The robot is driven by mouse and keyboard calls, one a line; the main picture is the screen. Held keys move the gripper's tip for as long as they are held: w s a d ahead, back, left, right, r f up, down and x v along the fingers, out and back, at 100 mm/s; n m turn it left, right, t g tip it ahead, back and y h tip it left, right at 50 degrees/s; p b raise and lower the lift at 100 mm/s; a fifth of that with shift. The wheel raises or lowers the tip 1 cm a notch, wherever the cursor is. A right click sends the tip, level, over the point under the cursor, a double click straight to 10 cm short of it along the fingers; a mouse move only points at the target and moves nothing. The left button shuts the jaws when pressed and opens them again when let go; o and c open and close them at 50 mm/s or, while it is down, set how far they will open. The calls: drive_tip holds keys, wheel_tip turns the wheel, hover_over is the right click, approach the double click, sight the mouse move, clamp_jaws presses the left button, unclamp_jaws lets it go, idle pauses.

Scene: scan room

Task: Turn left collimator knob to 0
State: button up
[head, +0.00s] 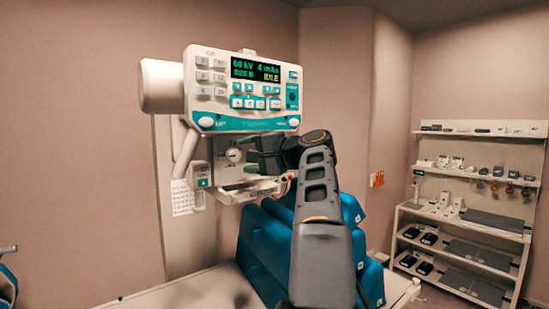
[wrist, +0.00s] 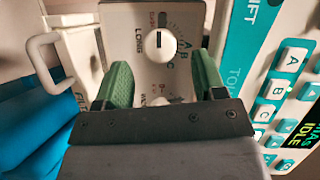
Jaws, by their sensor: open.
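The collimator's front panel shows in the wrist view (wrist: 122,20). A round white knob (wrist: 159,45) with a short dark mark sits there near the word LONG, with letters and a scale around it. In the head view a round knob (head: 234,155) shows on the left of the collimator. My gripper (wrist: 160,62) is open, its two green fingers apart on either side of the panel's middle, with nothing held. I cannot tell whether they touch the panel. A second knob (wrist: 159,101) is partly hidden by my gripper. In the head view my gripper (head: 255,155) covers the collimator's right part.
The teal and white control console (head: 243,92) hangs just above the collimator; it lies close on the right in the wrist view (wrist: 285,85). A white handle (wrist: 45,55) is at the left. Blue cushions (head: 265,250) stand below. Shelves (head: 470,235) are far right.

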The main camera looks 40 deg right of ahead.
drive_tip(key=b+v, duration=0.1)
drive_tip(key=v, duration=0.8)
drive_tip(key=shift+s, duration=0.25)
drive_tip(key=shift+d, duration=0.1)
drive_tip(key=w+d+f+m+g+h, duration=0.15)
drive_tip(key=d+f+g+h, duration=0.35)
drive_tip(key=f, duration=0.8)
drive_tip(key=w+a+f+n+g, duration=0.1)
drive_tip(key=a+f+g, duration=0.3)
drive_tip(key=f, duration=0.8)
drive_tip(key=s+a+f+n+g, duration=0.1)
drive_tip(key=a+f+n, duration=0.3)
drive_tip(key=a, duration=0.5)
drive_tip(key=s+a+f+n+g, duration=0.1)
drive_tip(key=s+a+f+n, duration=0.2)
drive_tip(key=a+f+n, duration=0.2)
drive_tip(key=s+a+f+n+g+y, duration=0.1)
drive_tip(key=s+a+f+n, duration=0.2)
drive_tip(key=a+f, duration=0.6)
drive_tip(key=shift+a+n, duration=0.95)
drive_tip(key=shift+a, duration=1.5)
